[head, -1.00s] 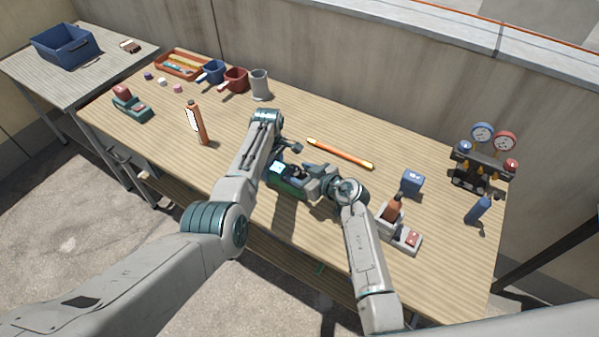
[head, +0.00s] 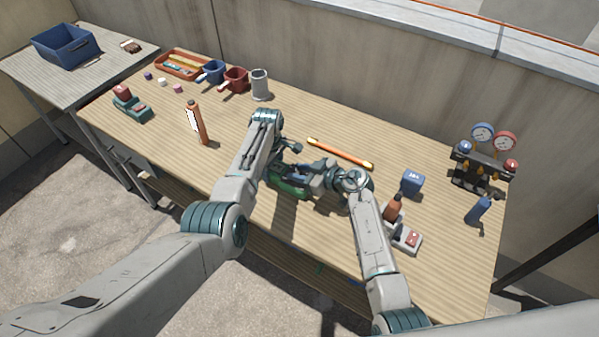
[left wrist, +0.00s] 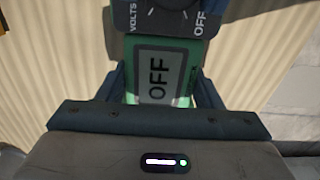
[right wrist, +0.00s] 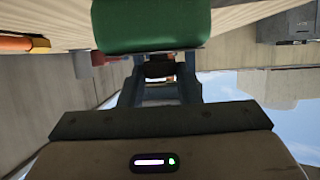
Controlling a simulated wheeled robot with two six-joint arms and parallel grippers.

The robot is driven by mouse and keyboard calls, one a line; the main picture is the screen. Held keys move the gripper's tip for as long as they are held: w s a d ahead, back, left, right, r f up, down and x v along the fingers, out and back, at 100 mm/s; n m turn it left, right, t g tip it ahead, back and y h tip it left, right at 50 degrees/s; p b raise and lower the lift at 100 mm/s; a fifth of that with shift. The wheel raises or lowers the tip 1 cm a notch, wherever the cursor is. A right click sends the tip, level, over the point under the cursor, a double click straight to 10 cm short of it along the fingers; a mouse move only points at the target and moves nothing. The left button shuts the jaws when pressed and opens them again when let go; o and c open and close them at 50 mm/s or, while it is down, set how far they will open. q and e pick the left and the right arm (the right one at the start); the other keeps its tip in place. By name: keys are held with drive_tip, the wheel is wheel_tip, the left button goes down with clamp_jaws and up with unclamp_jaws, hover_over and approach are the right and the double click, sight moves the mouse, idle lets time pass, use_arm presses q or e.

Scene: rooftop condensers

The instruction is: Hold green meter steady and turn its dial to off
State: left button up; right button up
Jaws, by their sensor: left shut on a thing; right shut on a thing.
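The green meter (head: 288,190) lies on the bench, partly hidden by my grippers. In the left wrist view its screen (left wrist: 160,78) reads OFF, and above it is the dark dial face (left wrist: 167,17) marked VOLTS and OFF. My left gripper (left wrist: 160,85) is shut on the meter body, one finger on each side. My right gripper (right wrist: 160,72) is shut on a small dark piece, apparently the dial knob (right wrist: 160,68), beside the green body. In the head view the right gripper (head: 318,178) reaches the meter from the right. The knob's pointer is not clearly visible.
An orange rod (head: 340,153) lies behind the meter. A blue block (head: 411,183), a grey device (head: 406,237) and a gauge set (head: 483,160) stand to the right. The bench between is mostly clear.

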sight(301, 173)
drive_tip(key=shift+d+n+g, duration=0.1)
drive_tip(key=shift+n+g, duration=0.2)
drive_tip(key=shift+n, duration=0.1)
drive_tip(key=o, duration=1)
drive_tip(key=shift+r, duration=0.1)
wheel_tip(301, 173, up, 10)
drive_tip(key=shift+f, duration=0.1)
